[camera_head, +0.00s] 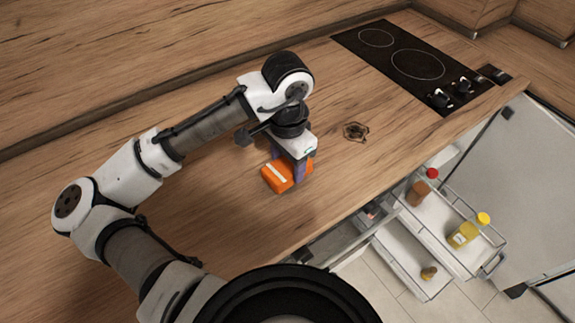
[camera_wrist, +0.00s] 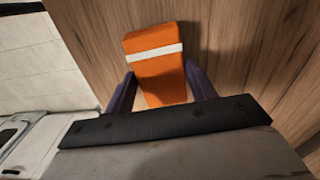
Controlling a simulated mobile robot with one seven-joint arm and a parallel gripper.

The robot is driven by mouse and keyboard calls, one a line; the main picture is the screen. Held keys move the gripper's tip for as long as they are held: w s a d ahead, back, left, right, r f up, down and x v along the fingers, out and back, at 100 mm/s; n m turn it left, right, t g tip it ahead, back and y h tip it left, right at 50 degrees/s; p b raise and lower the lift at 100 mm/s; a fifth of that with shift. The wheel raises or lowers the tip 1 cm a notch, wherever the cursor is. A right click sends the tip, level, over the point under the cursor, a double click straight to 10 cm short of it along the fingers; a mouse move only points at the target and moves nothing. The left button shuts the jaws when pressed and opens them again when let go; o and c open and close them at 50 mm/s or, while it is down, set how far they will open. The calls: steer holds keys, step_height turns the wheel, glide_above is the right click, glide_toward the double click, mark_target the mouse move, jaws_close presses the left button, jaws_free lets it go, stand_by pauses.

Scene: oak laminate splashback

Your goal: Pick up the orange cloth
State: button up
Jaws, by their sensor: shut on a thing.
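The orange cloth (camera_head: 278,178) is a folded block with a white band, on or just above the wooden counter near its front edge. In the wrist view the orange cloth (camera_wrist: 155,70) lies between the two purple fingers. My gripper (camera_head: 288,170) points down over the cloth and is shut on it, with one finger on each side. In the wrist view my gripper (camera_wrist: 158,92) shows both fingertips beside the cloth's lower part. Whether the cloth touches the counter is hard to tell.
A small dark ring-shaped item (camera_head: 356,131) lies on the counter right of my gripper. A black cooktop (camera_head: 405,62) is at the back right. An open pull-out rack (camera_head: 440,240) with bottles stands below the counter's front edge. The counter around the cloth is clear.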

mark_target(287, 165)
step_height(287, 165, up, 18)
steer(key=b, duration=0.1)
stand_by(0.4)
steer(key=o, duration=0.4)
steer(key=shift+c, duration=1.5)
